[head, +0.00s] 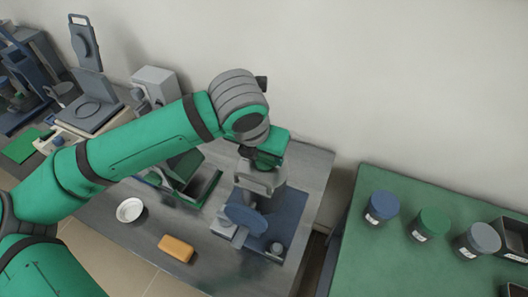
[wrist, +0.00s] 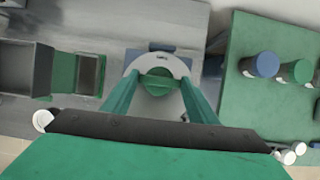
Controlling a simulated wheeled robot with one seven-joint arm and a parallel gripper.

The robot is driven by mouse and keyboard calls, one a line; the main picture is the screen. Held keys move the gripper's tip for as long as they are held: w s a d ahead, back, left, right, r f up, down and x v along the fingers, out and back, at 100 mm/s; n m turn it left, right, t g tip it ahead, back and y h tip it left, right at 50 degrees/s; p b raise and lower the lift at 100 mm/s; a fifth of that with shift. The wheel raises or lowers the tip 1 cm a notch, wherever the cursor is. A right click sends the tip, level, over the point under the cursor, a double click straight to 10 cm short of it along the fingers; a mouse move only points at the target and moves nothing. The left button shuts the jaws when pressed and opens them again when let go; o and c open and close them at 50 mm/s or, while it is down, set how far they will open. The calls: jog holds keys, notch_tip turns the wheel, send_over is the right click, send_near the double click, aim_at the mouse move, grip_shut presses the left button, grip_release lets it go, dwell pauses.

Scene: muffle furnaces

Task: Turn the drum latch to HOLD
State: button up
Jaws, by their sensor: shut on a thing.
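The drum latch shows in the wrist view as a green round knob with a raised bar (wrist: 158,84) in front of a pale grey arched plate (wrist: 172,62). The plate has a small dark marking at its top that I cannot read. My gripper (wrist: 160,78) has its two green fingers on either side of the knob and is shut on it. In the head view my gripper (head: 266,158) is at the top of a grey device (head: 259,181) with a blue disc (head: 246,220) on its front. My arm and gripper hide the latch there, and its setting cannot be told.
The device stands on a blue base on a grey table (head: 160,235). A white dish (head: 130,210), an orange block (head: 176,249) and a dark open box (head: 184,170) lie to the left. A green table (head: 385,260) with several lidded jars stands at right.

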dwell(0.4)
jog(key=o, duration=1)
jog(key=shift+o, duration=0.2)
jog(key=v, duration=1)
jog(key=shift+s+r, duration=0.15)
jog(key=shift+r, duration=0.25)
jog(key=shift+s+a, duration=0.1)
